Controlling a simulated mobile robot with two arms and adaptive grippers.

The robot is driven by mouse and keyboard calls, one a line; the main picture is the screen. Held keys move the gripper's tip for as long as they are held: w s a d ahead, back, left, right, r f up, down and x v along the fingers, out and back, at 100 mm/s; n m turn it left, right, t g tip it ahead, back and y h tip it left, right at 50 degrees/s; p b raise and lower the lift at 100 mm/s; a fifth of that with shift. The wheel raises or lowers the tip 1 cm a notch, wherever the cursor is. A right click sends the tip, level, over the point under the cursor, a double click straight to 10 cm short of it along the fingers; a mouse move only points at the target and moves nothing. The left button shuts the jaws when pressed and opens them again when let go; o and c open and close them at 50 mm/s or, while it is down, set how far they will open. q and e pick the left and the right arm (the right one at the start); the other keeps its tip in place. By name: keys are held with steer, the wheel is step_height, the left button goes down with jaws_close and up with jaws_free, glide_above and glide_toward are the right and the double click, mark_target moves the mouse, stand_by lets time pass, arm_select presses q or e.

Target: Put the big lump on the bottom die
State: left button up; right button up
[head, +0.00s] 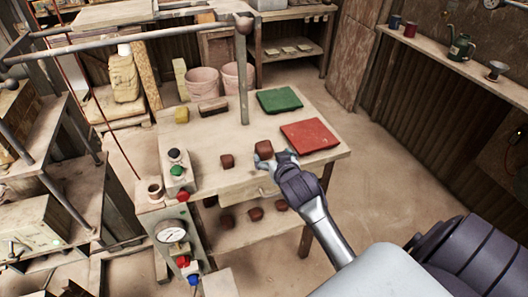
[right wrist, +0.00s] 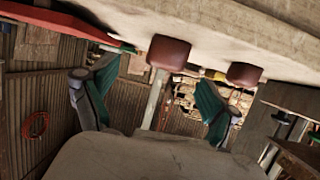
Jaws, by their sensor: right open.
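The big lump (head: 264,147) is a reddish-brown block near the front edge of the wooden table, left of the red mat. My right gripper (head: 275,158) is open at the table's front edge, close to this lump. In the right wrist view the big lump (right wrist: 168,53) appears between the two spread green-padded fingers (right wrist: 153,98), beyond their tips, and they are not closed on it. A smaller lump (head: 227,161) sits to its left on the table; it also shows in the right wrist view (right wrist: 243,73). I cannot make out the bottom die. My left gripper is not in view.
A red mat (head: 310,135) and a green mat (head: 279,100) lie on the table (head: 215,140). A metal post (head: 243,85) rises behind the lumps. A control box with buttons (head: 178,172) and a gauge (head: 170,232) stand left. Lumps (head: 255,214) lie on the lower shelf.

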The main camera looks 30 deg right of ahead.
mark_target(268, 157)
steer(key=x, duration=0.4)
steer(key=shift+w+f, duration=0.1)
steer(key=shift+w, duration=0.3)
steer(key=x, duration=0.4)
steer(key=shift+w+a+p, duration=0.15)
steer(key=shift+w+p, duration=0.25)
steer(key=shift+w, duration=0.05)
steer(key=shift+c, duration=0.3)
